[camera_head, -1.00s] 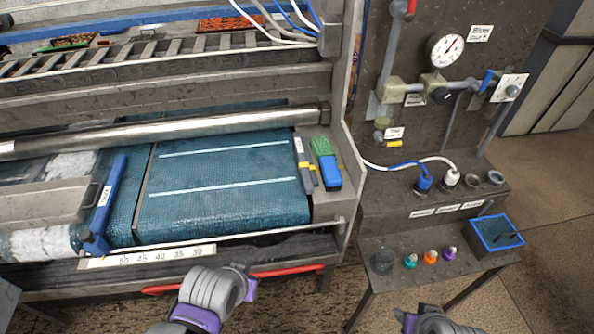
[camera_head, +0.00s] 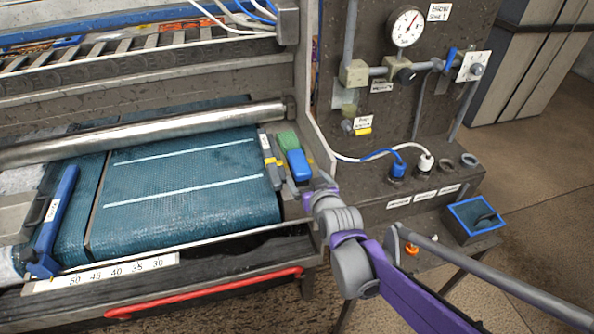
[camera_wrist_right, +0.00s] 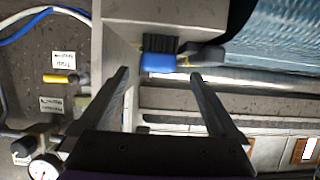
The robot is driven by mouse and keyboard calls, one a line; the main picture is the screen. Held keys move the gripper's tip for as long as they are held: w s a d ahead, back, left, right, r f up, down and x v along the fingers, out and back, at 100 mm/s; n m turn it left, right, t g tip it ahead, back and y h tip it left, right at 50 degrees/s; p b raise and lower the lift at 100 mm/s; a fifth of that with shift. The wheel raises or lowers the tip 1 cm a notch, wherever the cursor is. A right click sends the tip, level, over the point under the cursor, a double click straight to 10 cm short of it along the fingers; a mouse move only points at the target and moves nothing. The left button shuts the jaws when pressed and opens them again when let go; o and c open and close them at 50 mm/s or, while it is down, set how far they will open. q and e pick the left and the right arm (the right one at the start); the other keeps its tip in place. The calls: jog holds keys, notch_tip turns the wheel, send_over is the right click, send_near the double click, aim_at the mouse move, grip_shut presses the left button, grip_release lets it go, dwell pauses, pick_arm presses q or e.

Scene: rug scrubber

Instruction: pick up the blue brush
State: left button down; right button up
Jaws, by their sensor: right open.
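The blue brush (camera_head: 299,165) sits on the grey ledge at the right end of the blue-green belt, next to a green piece (camera_head: 287,141). In the right wrist view the blue brush (camera_wrist_right: 160,62) shows dark bristles and lies just beyond the fingertips, roughly between them. My right gripper (camera_head: 318,188) is open and empty, close to the brush on its near side; the wrist view shows its two spread fingers (camera_wrist_right: 160,76). My left gripper is out of view.
Grey and yellow-marked tools (camera_head: 271,158) lie close left of the brush. A machine side post (camera_head: 310,90) rises behind it. A panel with a gauge (camera_head: 407,27), hoses and valves stands to the right. A blue-rimmed tray (camera_head: 472,217) sits on the low shelf.

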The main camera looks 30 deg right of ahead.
aim_at(299, 166)
jog(key=x, duration=0.9)
jog(key=shift+w+d+r+b, duration=0.1)
jog(key=shift+w+d+b, duration=0.05)
jog(key=shift+b, duration=0.25)
grip_shut()
